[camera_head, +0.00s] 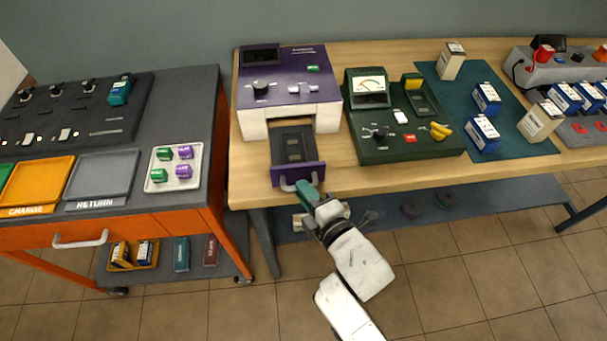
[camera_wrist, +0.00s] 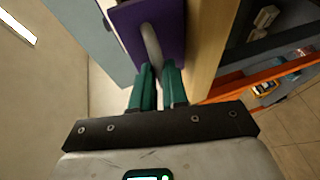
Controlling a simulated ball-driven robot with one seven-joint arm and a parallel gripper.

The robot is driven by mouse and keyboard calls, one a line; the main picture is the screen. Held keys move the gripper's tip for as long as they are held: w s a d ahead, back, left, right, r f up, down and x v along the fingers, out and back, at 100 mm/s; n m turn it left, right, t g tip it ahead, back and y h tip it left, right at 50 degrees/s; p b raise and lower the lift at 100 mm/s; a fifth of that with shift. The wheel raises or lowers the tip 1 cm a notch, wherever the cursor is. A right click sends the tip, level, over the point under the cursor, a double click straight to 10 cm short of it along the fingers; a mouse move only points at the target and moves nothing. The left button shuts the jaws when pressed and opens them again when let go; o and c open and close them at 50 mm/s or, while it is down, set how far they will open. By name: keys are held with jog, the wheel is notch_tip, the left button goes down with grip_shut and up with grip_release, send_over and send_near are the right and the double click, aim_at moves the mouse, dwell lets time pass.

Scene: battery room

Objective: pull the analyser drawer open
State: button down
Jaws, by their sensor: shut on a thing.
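The purple and white analyser (camera_head: 290,88) stands on the wooden bench. Its drawer (camera_head: 293,148) is out toward the front, showing a dark tray with an empty-looking slot. The drawer has a purple front (camera_head: 298,173) with a pale curved handle (camera_head: 287,186). My gripper (camera_head: 306,190) is at the right part of that handle. In the wrist view, the green fingers of my gripper (camera_wrist: 158,80) are shut on the handle (camera_wrist: 150,42), against the purple drawer front (camera_wrist: 163,25). The exact contact is partly hidden by the fingers.
A green tester (camera_head: 400,130) with a dial stands right of the analyser. Several battery packs stand on a teal mat (camera_head: 510,140). An orange cart (camera_head: 180,225) with trays stands close on the left. Open floor lies in front of the bench.

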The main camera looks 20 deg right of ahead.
jog(key=shift+s+a, duration=0.2)
jog(key=shift+s, duration=0.2)
jog(key=c, duration=1.1)
grip_release()
jog(key=shift+c, duration=0.2)
jog(key=b+v, duration=0.1)
jog(key=v, duration=0.9)
jog(key=shift+s, duration=0.35)
jog(key=shift+d, duration=0.1)
